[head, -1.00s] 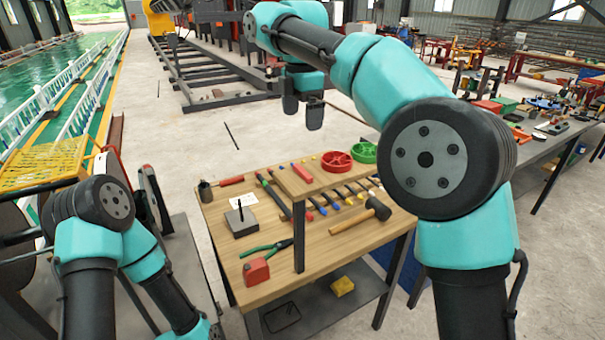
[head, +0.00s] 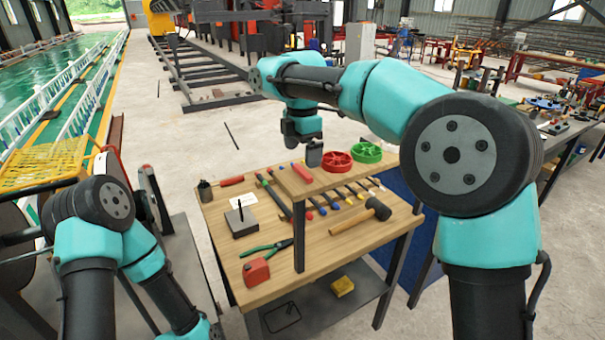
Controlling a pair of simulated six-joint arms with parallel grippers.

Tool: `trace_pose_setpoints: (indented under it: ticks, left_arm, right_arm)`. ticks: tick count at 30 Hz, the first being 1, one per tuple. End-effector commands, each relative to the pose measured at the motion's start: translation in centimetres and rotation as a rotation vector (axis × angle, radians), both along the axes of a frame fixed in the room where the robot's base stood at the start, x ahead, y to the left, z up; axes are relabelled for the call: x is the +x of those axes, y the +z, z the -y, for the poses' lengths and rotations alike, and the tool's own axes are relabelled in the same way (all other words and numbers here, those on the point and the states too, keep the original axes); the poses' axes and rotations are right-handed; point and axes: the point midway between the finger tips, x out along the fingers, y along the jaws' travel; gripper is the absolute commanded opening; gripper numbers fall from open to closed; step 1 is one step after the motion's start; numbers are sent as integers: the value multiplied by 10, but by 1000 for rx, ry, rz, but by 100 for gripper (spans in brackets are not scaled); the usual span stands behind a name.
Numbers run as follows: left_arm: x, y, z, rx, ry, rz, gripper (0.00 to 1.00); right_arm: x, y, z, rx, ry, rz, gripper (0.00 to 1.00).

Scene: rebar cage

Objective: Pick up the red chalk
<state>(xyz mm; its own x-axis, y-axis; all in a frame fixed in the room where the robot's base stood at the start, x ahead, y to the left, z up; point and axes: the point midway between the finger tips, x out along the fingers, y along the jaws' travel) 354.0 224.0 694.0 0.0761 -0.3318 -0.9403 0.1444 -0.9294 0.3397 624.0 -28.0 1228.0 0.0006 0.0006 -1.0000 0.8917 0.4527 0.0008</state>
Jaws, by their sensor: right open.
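My right gripper (head: 302,152) points down just above the shelf, behind the thicker red stick. Its jaws are open and nothing shows between them. It hides part of the shelf's back. My left arm stands at the left, and its gripper is out of view.
A red spoked wheel (head: 337,162) and a green one (head: 368,152) sit on the shelf close to the right of the gripper. The bench top (head: 325,250) below holds a hammer (head: 365,214), green pliers (head: 266,247), a red tape measure (head: 256,271) and several coloured-handled tools.

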Motion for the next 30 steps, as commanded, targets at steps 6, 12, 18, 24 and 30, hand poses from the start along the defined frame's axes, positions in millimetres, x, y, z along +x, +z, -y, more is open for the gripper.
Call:
trace_pose_setpoints:
  ticks: [6, 12, 18, 24, 30]
  left_arm:
    - [0, 0, 0, 0, 0, 0, 43]
    - [0, 0, 0, 0, 0, 0, 43]
    - [0, 0, 0, 0, 0, 0, 43]
    - [0, 0, 0, 0, 0, 0, 43]
    - [0, 0, 0, 0, 0, 0, 43]
  right_arm:
    - [1, -17, 1, -1, 0, -3, 100]
    - [2, -44, 1, -2, 1, -2, 100]
    - [2, -52, 1, -1, 1, 0, 100]
    - [2, -52, 1, 0, 1, -1, 100]
    - [2, -52, 1, 0, 0, -1, 100]
